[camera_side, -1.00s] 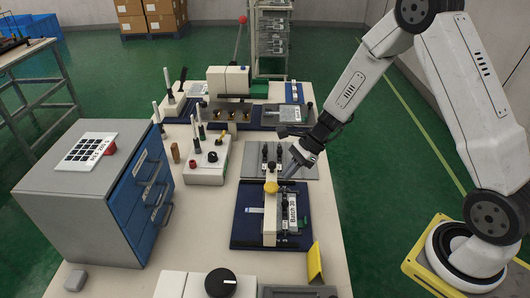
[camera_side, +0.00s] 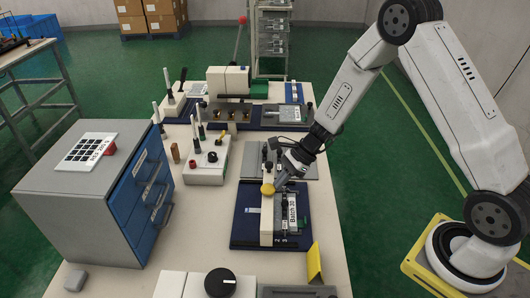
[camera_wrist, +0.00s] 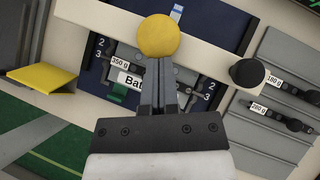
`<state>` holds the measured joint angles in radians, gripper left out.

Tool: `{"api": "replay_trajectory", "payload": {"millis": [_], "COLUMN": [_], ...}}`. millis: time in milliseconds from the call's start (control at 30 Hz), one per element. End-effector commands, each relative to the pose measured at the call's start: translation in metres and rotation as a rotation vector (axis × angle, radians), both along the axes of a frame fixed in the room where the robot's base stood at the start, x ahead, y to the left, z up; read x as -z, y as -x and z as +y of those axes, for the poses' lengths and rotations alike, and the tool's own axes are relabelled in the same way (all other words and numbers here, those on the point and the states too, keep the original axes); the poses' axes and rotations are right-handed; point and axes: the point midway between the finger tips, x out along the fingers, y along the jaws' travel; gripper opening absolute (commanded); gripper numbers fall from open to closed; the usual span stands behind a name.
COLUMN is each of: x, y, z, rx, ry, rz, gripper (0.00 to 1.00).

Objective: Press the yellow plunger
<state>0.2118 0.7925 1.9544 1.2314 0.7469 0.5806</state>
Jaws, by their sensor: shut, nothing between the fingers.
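The yellow plunger (camera_side: 267,189) is a round knob on the white beam of the device on the dark blue base plate (camera_side: 240,230). In the wrist view the yellow plunger (camera_wrist: 158,36) sits right at the tips of my gripper. My gripper (camera_side: 274,183) is shut and empty, and it points down at a tilt beside the knob. In the wrist view my gripper's fingers (camera_wrist: 158,62) are together and overlap the knob's lower edge. I cannot tell whether they touch it.
A black knob (camera_wrist: 247,72) is on the same beam. A grey plate with weights (camera_wrist: 280,100) lies beside it. A yellow wedge (camera_side: 315,264) stands at the table's right edge. A white control box (camera_side: 207,160) and a blue-drawer cabinet (camera_side: 140,190) stand to the left.

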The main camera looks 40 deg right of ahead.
Motion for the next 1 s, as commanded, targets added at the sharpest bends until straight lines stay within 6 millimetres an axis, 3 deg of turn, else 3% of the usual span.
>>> {"api": "replay_trajectory", "payload": {"millis": [33, 100, 1000], "x": [0.0115, 0.0142, 0.0173], "y": [0.0057, 0.0067, 0.0029], "z": [0.0005, 0.0010, 0.0051], "rx": [0.000, 0.000, 0.000], "ry": [0.012, 0.012, 0.010], "rz": [0.019, 0.022, 0.014], "gripper": [0.00, 0.00, 0.00]}}
